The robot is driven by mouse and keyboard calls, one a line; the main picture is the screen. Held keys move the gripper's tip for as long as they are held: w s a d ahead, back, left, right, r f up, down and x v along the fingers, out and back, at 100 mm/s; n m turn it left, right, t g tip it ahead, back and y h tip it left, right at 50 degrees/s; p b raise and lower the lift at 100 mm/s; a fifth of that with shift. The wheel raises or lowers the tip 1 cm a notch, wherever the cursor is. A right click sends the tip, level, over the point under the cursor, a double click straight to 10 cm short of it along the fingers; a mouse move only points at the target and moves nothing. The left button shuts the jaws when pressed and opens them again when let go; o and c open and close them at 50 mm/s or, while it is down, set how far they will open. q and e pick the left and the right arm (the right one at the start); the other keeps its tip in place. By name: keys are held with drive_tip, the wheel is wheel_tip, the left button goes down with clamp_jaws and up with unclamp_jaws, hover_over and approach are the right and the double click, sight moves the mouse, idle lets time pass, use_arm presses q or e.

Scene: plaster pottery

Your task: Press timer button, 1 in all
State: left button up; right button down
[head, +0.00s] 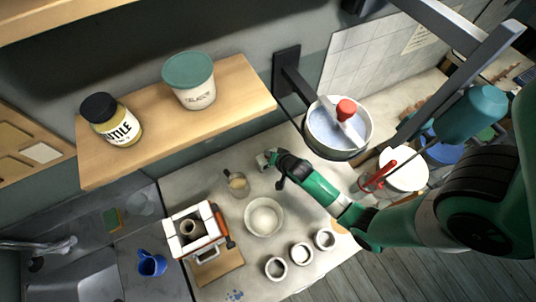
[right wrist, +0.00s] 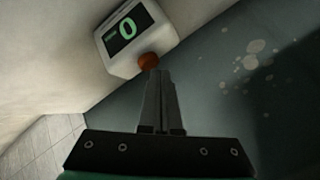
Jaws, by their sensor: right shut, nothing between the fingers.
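The timer (right wrist: 138,35) is a white box with a dark display showing a green digit 0, seen at the top of the right wrist view. Its round orange-red button (right wrist: 148,61) is on the lower edge of its face. My right gripper (right wrist: 152,72) is shut and empty, with its fingertips right at the button; I cannot tell whether they touch it. In the head view my right gripper (head: 270,158) is low by the back wall above the counter, and I cannot make out the timer clearly there. My left gripper is not in view.
A wooden shelf (head: 235,95) with a jar and tub is on the wall, and a bucket (head: 338,128) is near my right arm.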

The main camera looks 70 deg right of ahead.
drive_tip(key=shift+f+b, duration=0.35)
drive_tip(key=shift+f, duration=0.1)
drive_tip(key=shift+r, duration=0.1)
idle(0.5)
drive_tip(key=shift+r+p, duration=0.8)
drive_tip(key=shift+p, duration=0.05)
wheel_tip(320, 180, up, 5)
drive_tip(key=p, duration=0.5)
idle(0.5)
